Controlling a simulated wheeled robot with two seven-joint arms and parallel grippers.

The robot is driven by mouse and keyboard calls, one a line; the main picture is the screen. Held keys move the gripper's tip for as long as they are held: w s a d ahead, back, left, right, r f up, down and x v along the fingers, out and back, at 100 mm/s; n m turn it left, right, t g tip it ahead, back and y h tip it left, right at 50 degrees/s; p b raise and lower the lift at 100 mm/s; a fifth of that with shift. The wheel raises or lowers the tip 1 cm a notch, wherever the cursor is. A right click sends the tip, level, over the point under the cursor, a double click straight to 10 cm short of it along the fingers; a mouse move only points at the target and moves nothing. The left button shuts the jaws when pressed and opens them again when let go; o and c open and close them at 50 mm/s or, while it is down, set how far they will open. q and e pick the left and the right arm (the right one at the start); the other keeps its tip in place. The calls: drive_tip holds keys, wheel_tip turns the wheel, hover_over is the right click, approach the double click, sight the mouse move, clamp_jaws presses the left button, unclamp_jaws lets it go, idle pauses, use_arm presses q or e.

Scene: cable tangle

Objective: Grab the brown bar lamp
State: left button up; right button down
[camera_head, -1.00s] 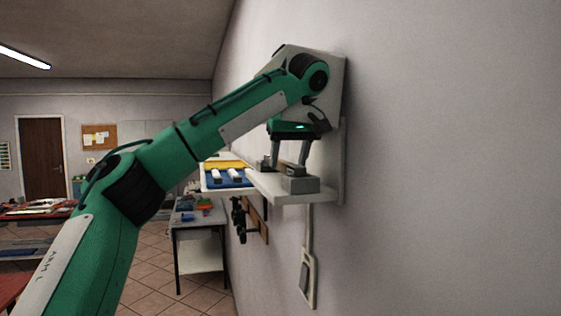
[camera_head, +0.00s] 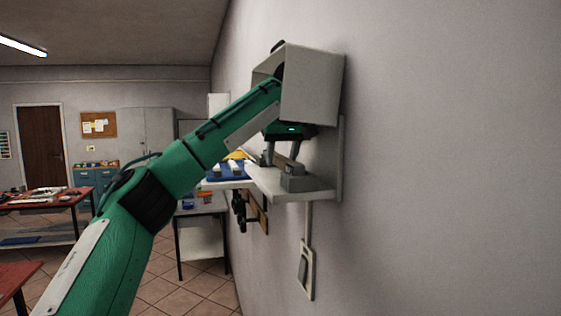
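A brown bar (camera_head: 281,161), which looks like the brown bar lamp, lies on the pale wall shelf (camera_head: 262,187), largely hidden by my gripper and a grey block. My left gripper (camera_head: 279,163) points down over the shelf, its two grey fingers apart and slightly tilted, with the brown bar showing between and behind the tips. I see no clear contact between fingers and bar. My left wrist is partly hidden behind the grey box above the shelf. My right gripper is not in view.
The grey box (camera_head: 312,88) overhangs the shelf closely above my gripper. A grey block (camera_head: 303,180) stands at the shelf's front right. A cable runs down the wall to a hanging switch plate (camera_head: 306,270). The wall lies close on the right.

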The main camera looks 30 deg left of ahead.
use_arm(q)
drive_tip(key=shift+a, duration=0.1)
drive_tip(key=c, duration=0.8)
drive_tip(key=shift+c, duration=0.2)
